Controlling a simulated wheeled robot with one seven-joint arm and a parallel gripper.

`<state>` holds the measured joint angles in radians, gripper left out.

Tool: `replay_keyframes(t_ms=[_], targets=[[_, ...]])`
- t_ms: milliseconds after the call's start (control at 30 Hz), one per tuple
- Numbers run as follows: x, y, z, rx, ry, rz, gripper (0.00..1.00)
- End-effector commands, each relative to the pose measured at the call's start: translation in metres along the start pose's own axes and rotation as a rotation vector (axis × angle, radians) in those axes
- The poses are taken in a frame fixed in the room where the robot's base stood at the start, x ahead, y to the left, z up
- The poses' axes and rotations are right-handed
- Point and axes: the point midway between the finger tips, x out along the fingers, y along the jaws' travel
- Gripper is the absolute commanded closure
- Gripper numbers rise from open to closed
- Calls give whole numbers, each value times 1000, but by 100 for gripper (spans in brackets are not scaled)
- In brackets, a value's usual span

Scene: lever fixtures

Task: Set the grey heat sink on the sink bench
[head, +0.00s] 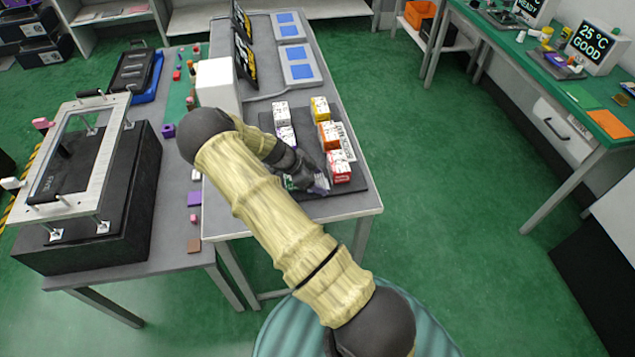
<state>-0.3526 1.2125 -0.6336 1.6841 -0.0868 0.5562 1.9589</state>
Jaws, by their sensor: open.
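My gripper (308,183) is low over the near part of a black mat (348,188) on the middle grey bench (352,204). It is open, and small pale and greenish details show around its fingertips. My arm hides part of the mat there. I cannot clearly pick out the grey heat sink; it may be hidden by my gripper or too small to tell. The right bench (483,45) has a green top and a display (597,45) reading 25 °C GOOD.
White boxes (281,114), yellow and orange boxes (320,108) and a red-and-white box (339,168) stand on the mat close to my gripper. A white block (217,84) stands behind. A framed press-like fixture (80,150) is at left. Green floor lies clear between the benches.

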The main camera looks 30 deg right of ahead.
Motion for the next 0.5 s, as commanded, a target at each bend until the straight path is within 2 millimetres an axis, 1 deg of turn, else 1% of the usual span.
replay_keyframes(t_ms=[200,267,300,433,500], targets=[[0,0,0,0,0,0,34],[0,0,0,0,0,0,45],[0,0,0,0,0,0,53],[0,0,0,0,0,0,79],[0,0,0,0,0,0,87]])
